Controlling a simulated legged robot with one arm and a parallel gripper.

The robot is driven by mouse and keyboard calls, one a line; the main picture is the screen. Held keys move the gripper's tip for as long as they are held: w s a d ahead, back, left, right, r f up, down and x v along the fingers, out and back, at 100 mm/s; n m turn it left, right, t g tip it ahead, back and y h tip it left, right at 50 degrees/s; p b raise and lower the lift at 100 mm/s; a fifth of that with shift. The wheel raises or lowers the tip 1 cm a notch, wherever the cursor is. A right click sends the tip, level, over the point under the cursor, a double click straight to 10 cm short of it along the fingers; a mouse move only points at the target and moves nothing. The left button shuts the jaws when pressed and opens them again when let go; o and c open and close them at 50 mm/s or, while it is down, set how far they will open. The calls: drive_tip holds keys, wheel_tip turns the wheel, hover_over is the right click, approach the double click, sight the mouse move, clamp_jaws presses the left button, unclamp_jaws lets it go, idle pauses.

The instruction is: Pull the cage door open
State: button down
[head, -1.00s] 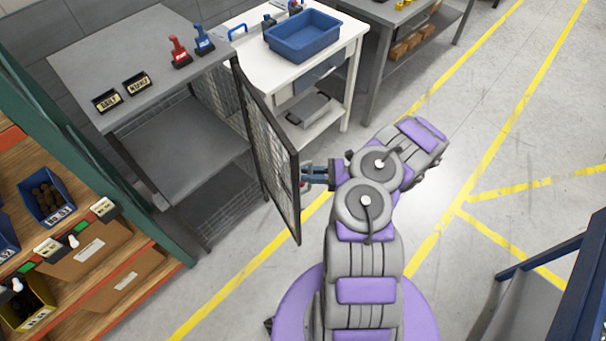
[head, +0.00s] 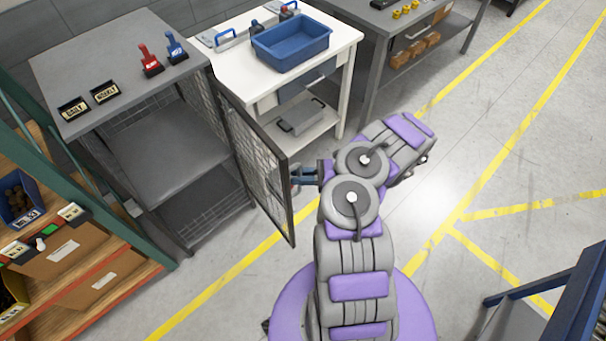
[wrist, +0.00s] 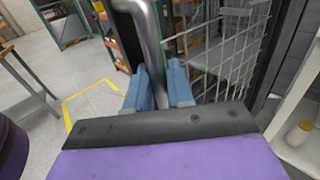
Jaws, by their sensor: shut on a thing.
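The cage door (head: 252,150) is a dark-framed wire mesh panel. It stands swung out from the front of the grey cage cabinet (head: 170,160), whose inside shelves show. My gripper (head: 294,175) is at the outer edge of the door in the head view. In the wrist view the blue fingers of my gripper (wrist: 160,88) are shut on a grey metal bar, the door handle (wrist: 150,35). The door mesh (wrist: 228,50) shows just right of the handle there. The fingertips are partly hidden in the head view.
A white table (head: 318,110) with a blue bin (head: 290,42) stands behind the door. An orange-edged shelf rack (head: 90,285) is at left.

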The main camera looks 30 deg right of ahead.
drive_tip(key=shift+a, duration=0.45)
drive_tip(key=c, duration=1.4)
unclamp_jaws()
drive_tip(key=shift+r, duration=0.1)
drive_tip(key=shift+o, duration=1.2)
drive_tip(key=shift+w+d, duration=0.15)
drive_tip(key=shift+d, duration=0.55)
drive_tip(key=v, duration=1.7)
drive_tip(key=shift+f, duration=0.25)
drive_tip(key=shift+s, duration=0.25)
